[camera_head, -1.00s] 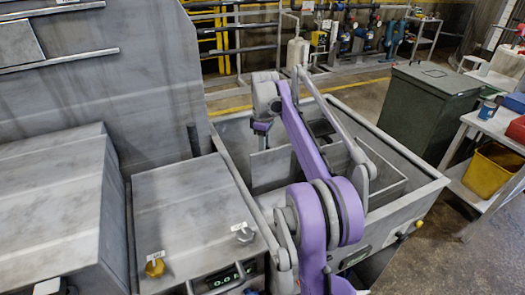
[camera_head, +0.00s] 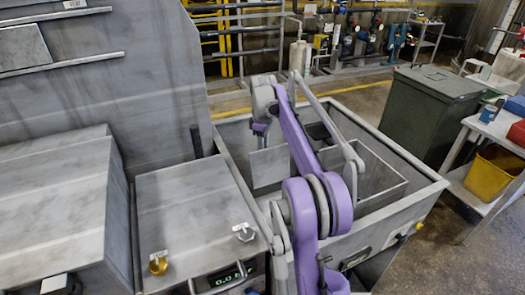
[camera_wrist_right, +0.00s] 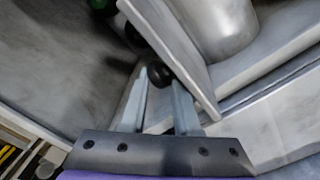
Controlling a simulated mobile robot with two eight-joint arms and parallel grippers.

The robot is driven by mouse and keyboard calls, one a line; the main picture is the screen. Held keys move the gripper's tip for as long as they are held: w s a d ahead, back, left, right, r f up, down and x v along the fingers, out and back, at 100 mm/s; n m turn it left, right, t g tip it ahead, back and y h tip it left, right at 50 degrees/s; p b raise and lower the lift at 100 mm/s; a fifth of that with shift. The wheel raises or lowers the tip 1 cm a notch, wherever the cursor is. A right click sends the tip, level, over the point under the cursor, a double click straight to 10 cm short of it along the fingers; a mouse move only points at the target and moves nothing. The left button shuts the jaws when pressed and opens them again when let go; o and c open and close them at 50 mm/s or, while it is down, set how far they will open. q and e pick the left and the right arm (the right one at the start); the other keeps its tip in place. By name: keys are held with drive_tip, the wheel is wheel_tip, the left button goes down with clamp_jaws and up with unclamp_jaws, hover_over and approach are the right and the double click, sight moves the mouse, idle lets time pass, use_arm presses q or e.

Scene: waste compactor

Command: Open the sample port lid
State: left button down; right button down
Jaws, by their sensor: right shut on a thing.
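The sample port lid (camera_head: 268,168) is a flat grey metal panel, raised steeply on the left of a rectangular opening (camera_head: 384,172) inside the large grey trough in the head view. My right arm hides part of the opening. In the right wrist view the lid (camera_wrist_right: 168,48) appears nearly edge-on, with a round black knob (camera_wrist_right: 159,73) on its side. My right gripper (camera_wrist_right: 161,80) is shut on this knob. In the head view its fingers are hidden behind the lid. A steel cylinder (camera_wrist_right: 220,25) shows beyond the lid in the wrist view. My left gripper is out of view.
The trough's rim (camera_head: 418,202) surrounds the opening. A dark green bin (camera_head: 436,110) and a side table holding a yellow tub (camera_head: 492,172) stand at right.

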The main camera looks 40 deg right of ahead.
drive_tip(key=c, duration=1)
unclamp_jaws()
drive_tip(key=shift+w+d+f, duration=0.15)
drive_tip(key=shift+d, duration=0.3)
drive_tip(key=shift+c, duration=0.2)
drive_tip(key=o, duration=0.5)
drive_tip(key=shift+w+d+f, duration=0.3)
drive_tip(key=shift+w+f, duration=0.05)
drive_tip(key=shift+o, duration=0.2)
drive_tip(key=shift+s+a, duration=0.1)
drive_tip(key=shift+r, duration=0.15)
wheel_tip(320, 180, up, 11)
drive_tip(key=shift+s+f, duration=0.1)
drive_tip(key=shift+f, duration=0.1)
